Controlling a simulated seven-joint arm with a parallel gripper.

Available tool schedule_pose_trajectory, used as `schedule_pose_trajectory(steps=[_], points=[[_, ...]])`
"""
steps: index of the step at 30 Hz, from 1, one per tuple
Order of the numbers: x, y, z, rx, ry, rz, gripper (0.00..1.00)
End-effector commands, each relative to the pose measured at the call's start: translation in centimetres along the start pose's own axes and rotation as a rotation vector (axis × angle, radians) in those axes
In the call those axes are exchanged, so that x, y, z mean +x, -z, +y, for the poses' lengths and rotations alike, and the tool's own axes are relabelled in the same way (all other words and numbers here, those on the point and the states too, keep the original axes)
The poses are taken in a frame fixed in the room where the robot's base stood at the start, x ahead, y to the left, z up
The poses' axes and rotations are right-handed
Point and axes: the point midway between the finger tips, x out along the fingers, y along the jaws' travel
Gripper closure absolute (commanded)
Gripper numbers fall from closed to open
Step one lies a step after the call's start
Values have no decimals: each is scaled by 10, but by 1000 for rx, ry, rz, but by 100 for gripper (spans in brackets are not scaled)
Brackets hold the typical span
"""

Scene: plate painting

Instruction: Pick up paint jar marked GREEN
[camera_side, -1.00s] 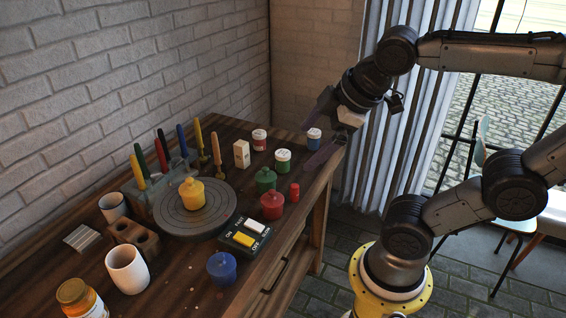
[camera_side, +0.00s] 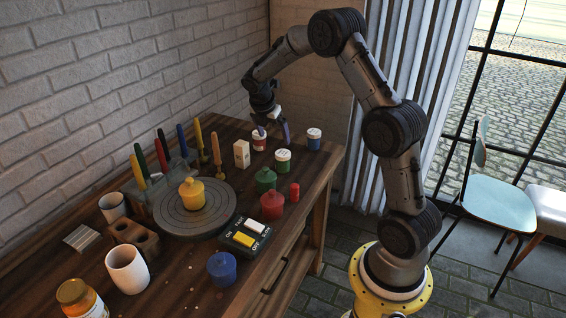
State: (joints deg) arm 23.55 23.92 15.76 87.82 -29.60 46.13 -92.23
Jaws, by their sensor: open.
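A small white paint jar with a green label (camera_side: 283,161) stands upright towards the far right of the table; its lettering is too small to read. A similar jar with a red label (camera_side: 259,142) stands behind it to the left, and one with a blue label (camera_side: 314,140) stands behind it to the right. My gripper (camera_side: 275,137) is open and empty, pointing down with its purple-tipped fingers apart. In the picture one finger overlaps the red-labelled jar and the other ends just above the green-labelled jar. I cannot tell whether either finger touches a jar.
A cream block (camera_side: 241,153) stands left of the jars. Lidded green (camera_side: 265,180) and red pots (camera_side: 272,205) and a small red cylinder (camera_side: 295,192) stand in front. The brick wall (camera_side: 130,60) bounds the table.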

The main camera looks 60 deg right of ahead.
Motion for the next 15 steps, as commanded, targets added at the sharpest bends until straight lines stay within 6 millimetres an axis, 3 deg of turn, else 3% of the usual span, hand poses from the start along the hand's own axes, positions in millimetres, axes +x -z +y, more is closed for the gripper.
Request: schedule_pose_trajectory(steps=[4,15], points=[[23,-2,-10,12,37,12,0],[85,-2,-11,14,35,12,0]])
